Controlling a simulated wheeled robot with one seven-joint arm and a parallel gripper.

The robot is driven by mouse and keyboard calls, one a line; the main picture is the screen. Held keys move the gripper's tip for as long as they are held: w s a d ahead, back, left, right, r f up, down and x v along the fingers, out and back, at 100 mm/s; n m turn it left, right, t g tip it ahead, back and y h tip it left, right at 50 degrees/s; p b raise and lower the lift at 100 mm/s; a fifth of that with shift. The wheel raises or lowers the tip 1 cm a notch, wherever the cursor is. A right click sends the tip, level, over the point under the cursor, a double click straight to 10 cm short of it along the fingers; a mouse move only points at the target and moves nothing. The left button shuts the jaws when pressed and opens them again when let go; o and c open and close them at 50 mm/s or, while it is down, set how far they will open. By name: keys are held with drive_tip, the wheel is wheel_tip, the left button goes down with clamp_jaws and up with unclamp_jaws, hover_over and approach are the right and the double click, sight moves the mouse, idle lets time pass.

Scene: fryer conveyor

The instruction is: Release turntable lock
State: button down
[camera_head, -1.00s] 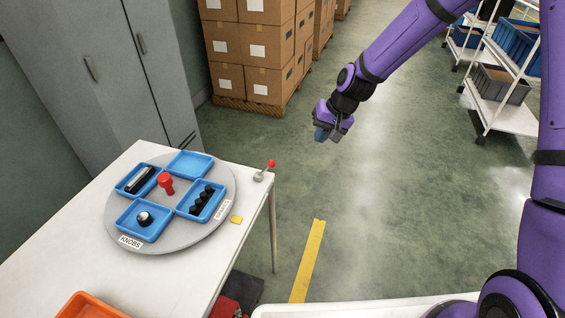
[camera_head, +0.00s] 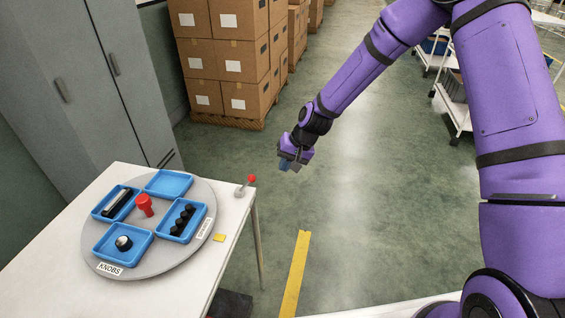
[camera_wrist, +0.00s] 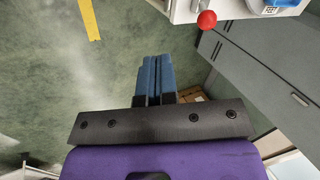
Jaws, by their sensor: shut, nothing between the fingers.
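The grey round turntable (camera_head: 160,262) sits on the white table and carries several blue trays. A red knob (camera_head: 145,205) stands at its middle. A small lever with a red ball (camera_head: 251,179) on a grey base stands at the table's right corner, beside the turntable; it leans to the right. The red ball also shows at the top of the wrist view (camera_wrist: 207,19). My gripper (camera_head: 290,165) is shut and empty, over the floor to the right of the lever and apart from it. Its blue fingers (camera_wrist: 156,75) lie together in the wrist view.
Stacked cartons (camera_head: 235,60) and white shelf carts (camera_head: 455,105) stand farther back. The green floor between is clear, with a yellow stripe (camera_head: 296,270).

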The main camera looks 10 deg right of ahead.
sight(246, 185)
drive_tip(key=w+a+f, duration=0.1)
drive_tip(key=a+f, duration=0.4)
drive_tip(key=a, duration=0.2)
drive_tip(key=shift+f, duration=0.25)
drive_tip(key=shift+w, duration=0.1)
